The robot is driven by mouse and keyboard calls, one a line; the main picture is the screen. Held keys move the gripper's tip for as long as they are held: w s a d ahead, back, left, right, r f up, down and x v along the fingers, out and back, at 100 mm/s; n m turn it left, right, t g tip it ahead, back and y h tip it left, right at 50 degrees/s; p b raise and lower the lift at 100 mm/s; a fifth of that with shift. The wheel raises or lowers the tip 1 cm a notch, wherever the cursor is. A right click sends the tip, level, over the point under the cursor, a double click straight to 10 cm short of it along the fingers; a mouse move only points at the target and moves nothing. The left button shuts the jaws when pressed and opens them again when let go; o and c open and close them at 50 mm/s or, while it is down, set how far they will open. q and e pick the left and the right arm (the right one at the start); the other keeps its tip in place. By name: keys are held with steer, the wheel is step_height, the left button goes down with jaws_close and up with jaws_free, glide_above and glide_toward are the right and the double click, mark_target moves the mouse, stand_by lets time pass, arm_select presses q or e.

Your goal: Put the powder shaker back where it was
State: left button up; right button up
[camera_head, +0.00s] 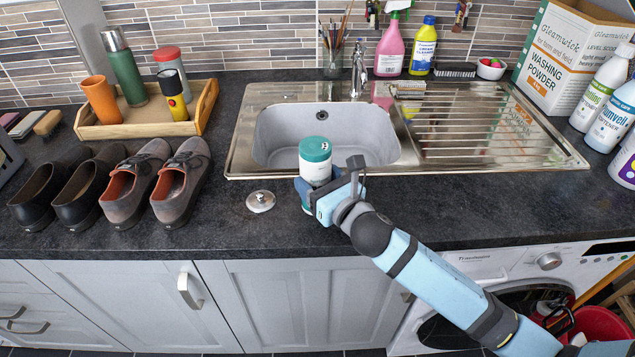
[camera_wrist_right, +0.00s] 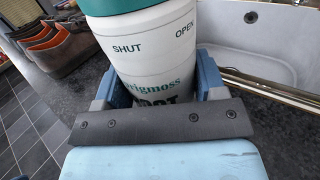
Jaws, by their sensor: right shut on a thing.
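The powder shaker is a white canister (camera_head: 316,172) with a green lid. It stands upright in my right gripper (camera_head: 311,190), in front of the sink basin at the counter's front edge. In the right wrist view the shaker (camera_wrist_right: 150,60) fills the space between the two blue fingers (camera_wrist_right: 158,85), and the words SHUT and OPEN show near its top. The right gripper is shut on it. Whether its base touches the counter is hidden by the gripper. My left gripper is not in view.
A metal sink plug (camera_head: 260,201) lies left of the shaker. The steel sink (camera_head: 240,150) is behind it. Two pairs of shoes (camera_head: 120,190) and a wooden tray (camera_head: 205,105) with flasks are at left. Bottles (camera_head: 607,115) and a washing powder box (camera_head: 565,55) stand at right.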

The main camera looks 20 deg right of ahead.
steer(key=shift+f, duration=0.25)
steer(key=o, duration=0.6)
steer(key=shift+f, duration=0.1)
steer(key=shift+c, duration=0.2)
steer(key=o, duration=0.4)
steer(key=shift+o, duration=0.2)
steer(key=shift+r, duration=0.2)
steer(key=v, duration=1.2)
steer(key=shift+b, duration=0.35)
